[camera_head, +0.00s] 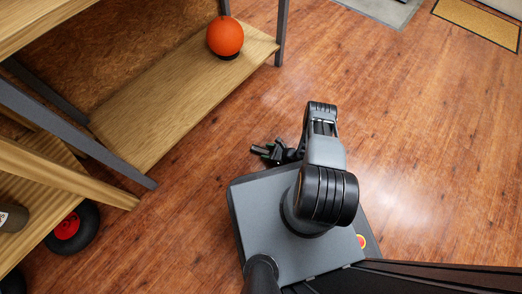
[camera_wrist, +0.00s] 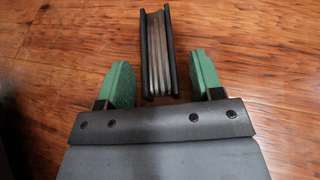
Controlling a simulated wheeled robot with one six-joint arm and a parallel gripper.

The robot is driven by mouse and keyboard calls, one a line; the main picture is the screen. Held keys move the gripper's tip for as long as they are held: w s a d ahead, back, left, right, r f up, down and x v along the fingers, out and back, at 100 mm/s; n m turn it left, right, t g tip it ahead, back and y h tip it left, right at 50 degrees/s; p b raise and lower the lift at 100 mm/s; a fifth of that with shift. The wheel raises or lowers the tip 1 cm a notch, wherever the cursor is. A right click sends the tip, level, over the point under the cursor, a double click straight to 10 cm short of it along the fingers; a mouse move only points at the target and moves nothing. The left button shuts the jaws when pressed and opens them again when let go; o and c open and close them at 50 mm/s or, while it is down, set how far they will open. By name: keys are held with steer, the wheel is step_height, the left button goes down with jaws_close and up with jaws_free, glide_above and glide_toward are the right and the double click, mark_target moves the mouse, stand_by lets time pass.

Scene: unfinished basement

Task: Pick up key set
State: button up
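The key set (camera_wrist: 158,50) lies on the wood floor in the wrist view. It is a stack of grey metal pieces between two black side plates, with its long side pointing away from me. My gripper (camera_wrist: 162,78) is open, with one green finger on each side of the near end of the key set. A gap shows on both sides, and the far end reaches past the fingertips. In the head view my gripper (camera_head: 263,151) is low over the floor, left of my arm; I cannot make out the key set there.
A wooden shelf (camera_head: 150,110) with dark metal legs stands to the left. An orange ball (camera_head: 225,36) is on its far end. A black wheel with a red hub (camera_head: 68,228) is at lower left. A mat (camera_head: 480,22) lies at upper right. The floor (camera_head: 420,140) on the right is clear.

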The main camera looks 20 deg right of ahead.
steer(key=c, duration=0.9)
steer(key=shift+r, duration=0.1)
steer(key=shift+c, duration=0.2)
